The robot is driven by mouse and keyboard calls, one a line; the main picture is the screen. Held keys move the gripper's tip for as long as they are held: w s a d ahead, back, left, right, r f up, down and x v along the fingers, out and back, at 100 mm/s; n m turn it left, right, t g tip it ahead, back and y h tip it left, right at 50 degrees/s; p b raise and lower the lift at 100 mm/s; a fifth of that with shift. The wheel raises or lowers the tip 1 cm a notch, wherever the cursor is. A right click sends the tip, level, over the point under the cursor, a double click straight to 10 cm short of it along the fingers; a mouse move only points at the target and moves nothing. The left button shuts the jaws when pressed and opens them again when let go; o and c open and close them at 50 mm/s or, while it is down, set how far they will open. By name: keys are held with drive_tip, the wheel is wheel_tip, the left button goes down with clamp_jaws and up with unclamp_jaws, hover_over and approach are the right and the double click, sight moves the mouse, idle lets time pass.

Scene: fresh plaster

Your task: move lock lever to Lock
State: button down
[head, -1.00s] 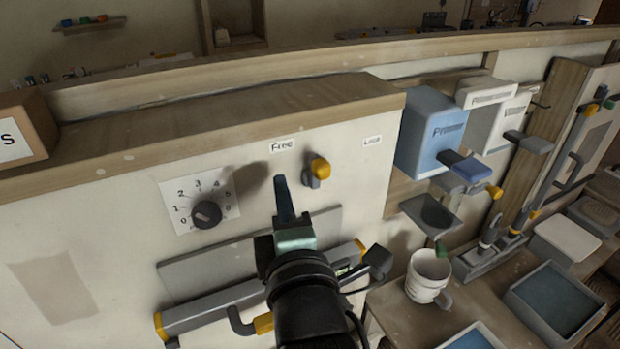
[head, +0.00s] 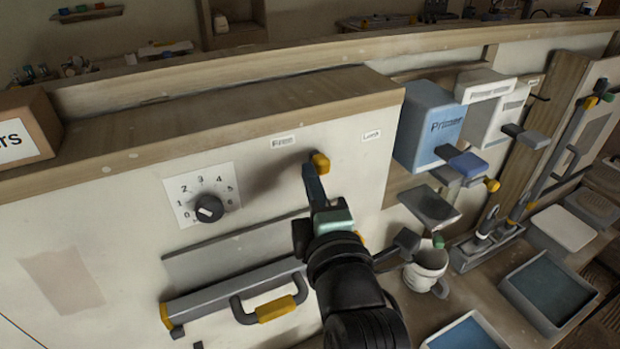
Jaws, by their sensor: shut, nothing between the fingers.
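The lock lever (head: 320,163), a yellow knob on a grey base, sticks out of the pale wall panel (head: 130,215). It sits below and between the "Free" label (head: 283,141) on the left and the "Lock" label (head: 371,135) on the right, somewhat nearer "Free". My gripper (head: 310,172) is shut and empty. Its dark fingers point up at the lever's left and lower side, partly hiding the lever's base. The tips look very close to the knob; I cannot tell whether they touch it.
A numbered dial (head: 209,208) is left of the lever. A grey bar (head: 235,288) and a yellow-gripped handle (head: 270,308) lie below. A blue primer box (head: 428,125), a white mug (head: 426,270) and trays are to the right. The panel between the lever and "Lock" is clear.

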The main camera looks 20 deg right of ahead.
sight(326, 163)
drive_tip(key=shift+d+r+m+p, duration=0.25)
drive_tip(key=shift+d+m+p, duration=0.05)
drive_tip(key=shift+m, duration=0.5)
drive_tip(key=shift+d+r+m+g+y+p, duration=0.3)
drive_tip(key=shift+d+m+g+p, duration=0.15)
drive_tip(key=shift+m, duration=0.55)
drive_tip(key=shift+w+d+m+g+p, duration=0.1)
drive_tip(key=shift+d+m+g+p, duration=0.1)
drive_tip(key=shift+d+m, duration=0.3)
drive_tip(key=shift+d+m+g+p, duration=0.1)
drive_tip(key=shift+d+m+p, duration=0.05)
drive_tip(key=shift+m, duration=0.55)
drive_tip(key=d+m+y, duration=0.1)
drive_tip(key=m, duration=0.2)
drive_tip(key=d+f+m+y, duration=0.1)
drive_tip(key=d+m, duration=0.1)
drive_tip(key=shift+d+f+m+g, duration=0.1)
drive_tip(key=shift+d+m+g, duration=0.1)
drive_tip(key=shift+m+g, duration=0.2)
drive_tip(key=shift+d+b, duration=0.1)
drive_tip(key=shift+b, duration=0.2)
